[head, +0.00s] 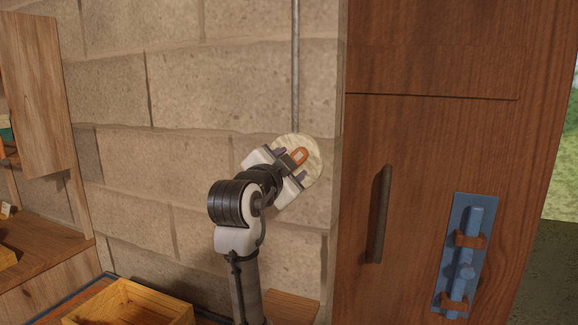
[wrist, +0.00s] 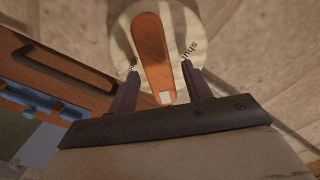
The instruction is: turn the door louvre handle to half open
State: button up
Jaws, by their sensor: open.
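The louvre handle (head: 300,155) is a short orange lever on a round cream plate (head: 313,144) on the stone wall, left of the wooden door. In the wrist view the handle (wrist: 152,48) has a pale tip pointing toward my palm. The plate (wrist: 187,20) carries small lettering; "shut" is legible beside the right finger, and a mark by the left finger is partly hidden. My gripper (head: 289,164) is open, with one finger on each side of the handle. In the wrist view, gaps show between my gripper (wrist: 160,69) fingers and the handle.
A grey rod (head: 295,60) runs up the wall from the plate. The door (head: 420,150) has a dark pull handle (head: 381,215) and a blue bolt (head: 465,255). A wooden tray (head: 130,300) and an open wooden shutter (head: 35,95) are at left.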

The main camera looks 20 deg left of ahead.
jog(key=s+b, duration=0.4)
jog(key=s, duration=0.9)
jog(key=shift+s+a, duration=0.25)
jog(key=shift+s, duration=0.1)
